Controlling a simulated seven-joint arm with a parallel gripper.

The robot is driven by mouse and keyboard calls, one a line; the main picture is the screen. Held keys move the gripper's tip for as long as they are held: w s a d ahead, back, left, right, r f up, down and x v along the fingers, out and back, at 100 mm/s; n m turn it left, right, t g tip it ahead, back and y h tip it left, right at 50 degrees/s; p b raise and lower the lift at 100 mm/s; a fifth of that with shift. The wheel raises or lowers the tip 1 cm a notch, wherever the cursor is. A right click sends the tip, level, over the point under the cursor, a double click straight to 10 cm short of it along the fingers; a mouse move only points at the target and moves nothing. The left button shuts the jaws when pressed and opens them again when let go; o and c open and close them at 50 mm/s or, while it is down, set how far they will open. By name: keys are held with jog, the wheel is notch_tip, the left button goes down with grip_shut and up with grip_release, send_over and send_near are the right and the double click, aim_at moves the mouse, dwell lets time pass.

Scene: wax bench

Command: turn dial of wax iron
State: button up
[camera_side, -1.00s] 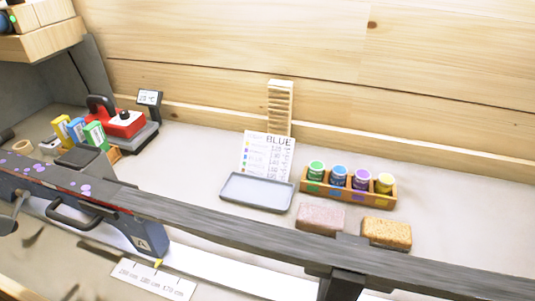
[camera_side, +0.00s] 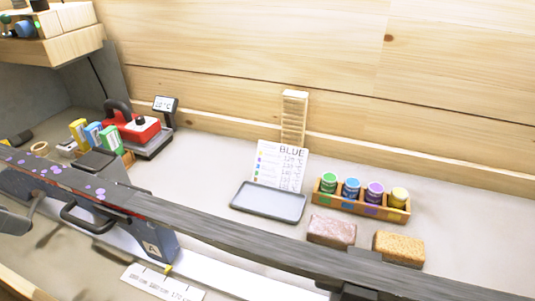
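The red wax iron (camera_side: 138,129) sits on a dark grey base at the left back of the bench. Its black handle is on top, and a small black dial (camera_side: 140,120) stands on its white-marked top face. A small display (camera_side: 165,104) on a post beside it shows a temperature reading too small to read surely. The white chart card (camera_side: 281,165) is headed BLUE and lists temperatures in several rows. My gripper is not in view, and nothing is seen touching the iron or the dial.
A long dark ski (camera_side: 225,230) crosses the front. Blue, yellow and green wax packs (camera_side: 94,135) stand left of the iron. A grey tray (camera_side: 268,202), a wooden rack of jars (camera_side: 362,207) and two blocks (camera_side: 398,248) lie right. Bench between iron and tray is clear.

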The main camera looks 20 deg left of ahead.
jog(key=w+r+n+h, duration=0.1)
jog(key=w+r, duration=0.3)
jog(key=w, duration=0.4)
jog(key=n+g+y, duration=0.1)
jog(key=n+y, duration=0.1)
send_over(140, 117)
jog(key=s+d, duration=0.2)
jog(key=s, duration=0.3)
notch_tip(140, 117, down, 9)
jog(key=shift+m, duration=0.4)
jog(key=x, duration=0.6)
jog(key=a+x, duration=0.1)
jog(key=x, duration=0.3)
jog(key=shift+w+a+r, duration=0.1)
jog(key=shift+w+r, duration=0.1)
jog(key=shift+w, duration=0.1)
grip_shut()
